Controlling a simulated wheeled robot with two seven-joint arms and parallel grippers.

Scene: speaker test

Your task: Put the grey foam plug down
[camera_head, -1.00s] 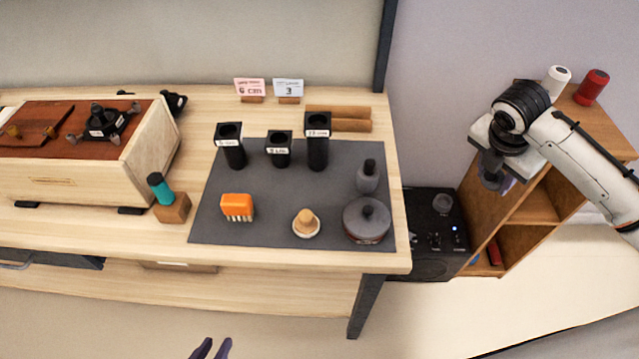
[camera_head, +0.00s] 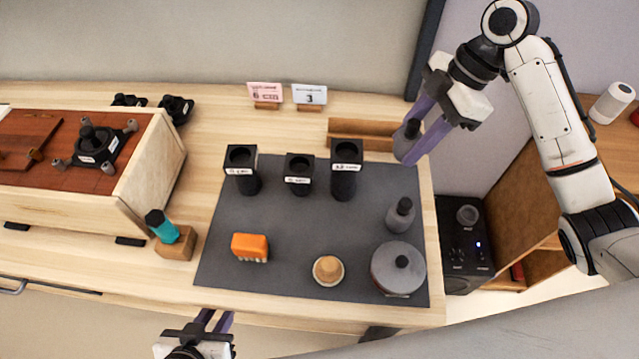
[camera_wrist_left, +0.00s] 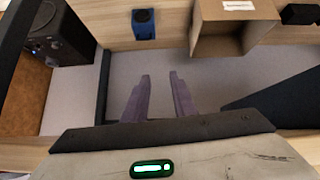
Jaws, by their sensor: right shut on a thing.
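A small grey piece with a dark top, which looks like the grey foam plug (camera_head: 405,137), is between the purple fingers of my right gripper (camera_head: 410,145). That gripper is shut on it, above the back right of the dark grey mat (camera_head: 290,220). The fingers hide part of the piece, and its height above the table is hard to judge. My left gripper (camera_head: 217,320) is in front of the table's front edge. In the left wrist view its fingers (camera_wrist_left: 160,90) are apart with nothing between them.
Black tubes (camera_head: 344,180) stand at the mat's back. A grey bottle-like piece (camera_head: 400,217), a round lidded pot (camera_head: 398,270), a tan knob (camera_head: 328,270) and an orange block (camera_head: 250,247) are on it. The mat's middle is clear.

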